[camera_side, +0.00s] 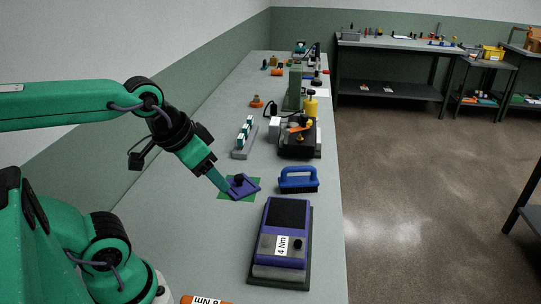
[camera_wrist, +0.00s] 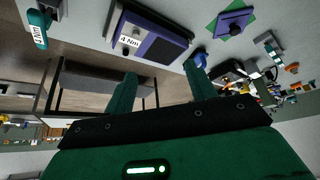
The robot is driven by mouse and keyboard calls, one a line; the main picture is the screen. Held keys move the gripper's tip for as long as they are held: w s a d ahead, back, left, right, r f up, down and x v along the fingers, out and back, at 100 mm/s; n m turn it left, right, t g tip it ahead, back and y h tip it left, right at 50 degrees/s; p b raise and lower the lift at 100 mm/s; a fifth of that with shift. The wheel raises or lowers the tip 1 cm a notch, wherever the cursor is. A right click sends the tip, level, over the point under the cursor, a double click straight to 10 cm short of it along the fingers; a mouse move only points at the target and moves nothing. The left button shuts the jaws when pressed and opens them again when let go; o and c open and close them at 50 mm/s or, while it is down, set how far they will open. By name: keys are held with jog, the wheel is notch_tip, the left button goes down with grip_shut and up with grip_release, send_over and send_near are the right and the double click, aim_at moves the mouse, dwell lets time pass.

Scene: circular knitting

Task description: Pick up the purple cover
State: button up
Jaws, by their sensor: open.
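The purple cover (camera_side: 243,186) is a flat plate with a black knob on top. It lies on a green square mat (camera_side: 226,195) on the bench. In the wrist view the cover (camera_wrist: 236,20) is near the top right, well off to the right of the space between my fingers. My gripper (camera_side: 222,187) points down toward the bench, and its tip shows at the left edge of the cover in the side view. Its height above the bench is hard to tell. In the wrist view my gripper (camera_wrist: 160,72) has its two green fingers apart with nothing held between them.
A purple-and-black device marked 4 Nm (camera_side: 267,243) stands in front of the cover. A blue-handled block (camera_side: 298,185) is to its right. A white-and-green rack (camera_side: 241,153) and a black machine (camera_side: 297,146) stand behind. The bench left of the rack is clear.

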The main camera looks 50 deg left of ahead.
dwell(0.3)
jog(key=n+g, duration=0.6)
jog(key=n, duration=0.3)
send_over(239, 176)
jog(key=f, duration=1.5)
jog(key=shift+d, duration=0.25)
jog(key=shift+a+f, duration=0.25)
jog(key=shift+f, duration=0.1)
jog(key=shift+f, duration=0.1)
jog(key=shift+f, duration=1.2)
jog(key=shift+f, duration=0.1)
